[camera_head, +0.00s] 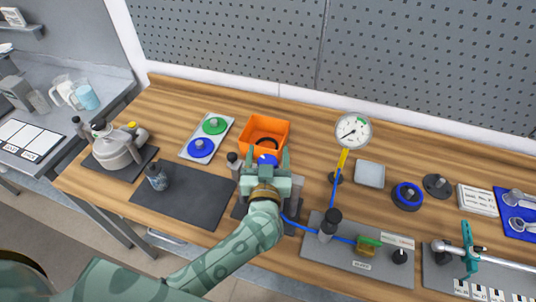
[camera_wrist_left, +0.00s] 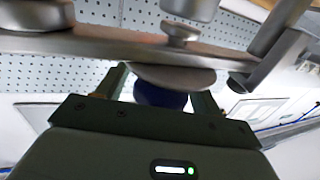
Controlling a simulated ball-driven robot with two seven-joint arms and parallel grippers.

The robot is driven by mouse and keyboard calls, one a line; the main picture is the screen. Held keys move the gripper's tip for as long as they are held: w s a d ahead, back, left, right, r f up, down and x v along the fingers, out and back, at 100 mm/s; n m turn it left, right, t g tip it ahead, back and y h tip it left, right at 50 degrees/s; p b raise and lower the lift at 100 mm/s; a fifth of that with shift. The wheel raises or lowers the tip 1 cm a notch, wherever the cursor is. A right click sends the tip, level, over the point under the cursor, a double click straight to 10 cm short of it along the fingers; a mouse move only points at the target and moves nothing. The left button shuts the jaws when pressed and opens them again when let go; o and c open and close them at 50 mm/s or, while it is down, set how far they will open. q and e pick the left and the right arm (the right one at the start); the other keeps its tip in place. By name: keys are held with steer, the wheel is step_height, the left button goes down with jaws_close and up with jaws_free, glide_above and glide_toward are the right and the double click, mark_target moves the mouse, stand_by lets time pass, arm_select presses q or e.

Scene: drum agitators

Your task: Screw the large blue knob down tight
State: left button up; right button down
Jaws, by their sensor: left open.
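A blue knob (camera_head: 267,159) shows between the two fingers of my left gripper (camera_head: 269,164) in the head view. My left gripper is open, with one finger on each side of the knob. The left wrist view shows the dark blue knob (camera_wrist_left: 161,94) against a pale round disc (camera_wrist_left: 170,76), between the fingers. I cannot tell whether the fingers touch it. The gripper and forearm hide most of the device under the knob. My right gripper is not in view.
An orange bin (camera_head: 245,133) stands just behind the gripper. A pale plate (camera_head: 222,124) with green and blue knobs lies to its left, near a dark mat (camera_head: 190,205). A dial gauge (camera_head: 353,132) stands to the right, with a blue hose (camera_head: 333,196) and a grey valve board (camera_head: 340,260).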

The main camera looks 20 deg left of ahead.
arm_select(q)
steer(key=c, duration=1)
